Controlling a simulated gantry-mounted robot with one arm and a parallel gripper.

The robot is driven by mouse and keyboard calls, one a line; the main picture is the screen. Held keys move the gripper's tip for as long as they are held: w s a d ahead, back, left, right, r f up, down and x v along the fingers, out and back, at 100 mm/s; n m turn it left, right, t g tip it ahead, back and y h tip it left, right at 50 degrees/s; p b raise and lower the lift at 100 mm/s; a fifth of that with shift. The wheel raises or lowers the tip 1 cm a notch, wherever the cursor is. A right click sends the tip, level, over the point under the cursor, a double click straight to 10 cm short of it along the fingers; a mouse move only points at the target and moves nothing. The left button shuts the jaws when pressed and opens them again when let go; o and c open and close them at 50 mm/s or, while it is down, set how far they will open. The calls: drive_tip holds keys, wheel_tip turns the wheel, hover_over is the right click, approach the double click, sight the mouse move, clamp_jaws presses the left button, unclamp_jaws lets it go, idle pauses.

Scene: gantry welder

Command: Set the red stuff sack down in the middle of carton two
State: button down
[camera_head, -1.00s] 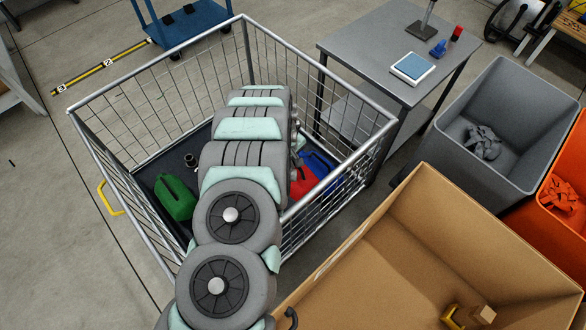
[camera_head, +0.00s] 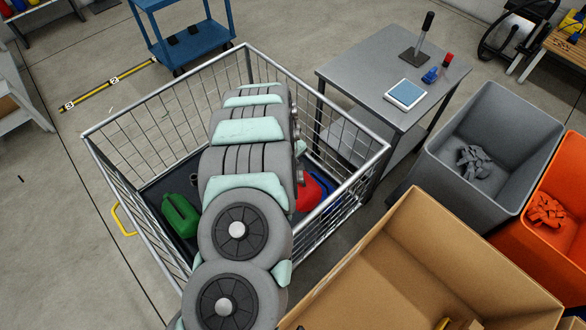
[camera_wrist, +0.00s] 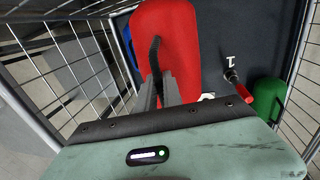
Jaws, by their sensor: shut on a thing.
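The red stuff sack (camera_wrist: 172,28) fills the top middle of the wrist view, with a dark strap along it. My gripper (camera_wrist: 163,82) is shut on the sack, at the strap. In the head view only part of the sack (camera_head: 308,192) shows, inside the wire cage beside my arm; my arm hides the gripper there. An open cardboard carton (camera_head: 470,245) stands at the lower right of the head view, right of the cage. I see no readable number on it.
The wire cage (camera_head: 340,187) has high mesh walls around the sack. A green can (camera_head: 181,215) and a blue thing (camera_head: 327,185) are inside it. A grey bin (camera_head: 520,125) and an orange bin (camera_head: 562,230) stand beyond the carton. A grey table (camera_head: 350,62) stands behind.

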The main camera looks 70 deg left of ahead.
wheel_tip(320, 180, up, 25)
drive_tip(key=p, duration=2.2)
drive_tip(key=shift+f, duration=0.15)
drive_tip(key=shift+w+a, duration=0.1)
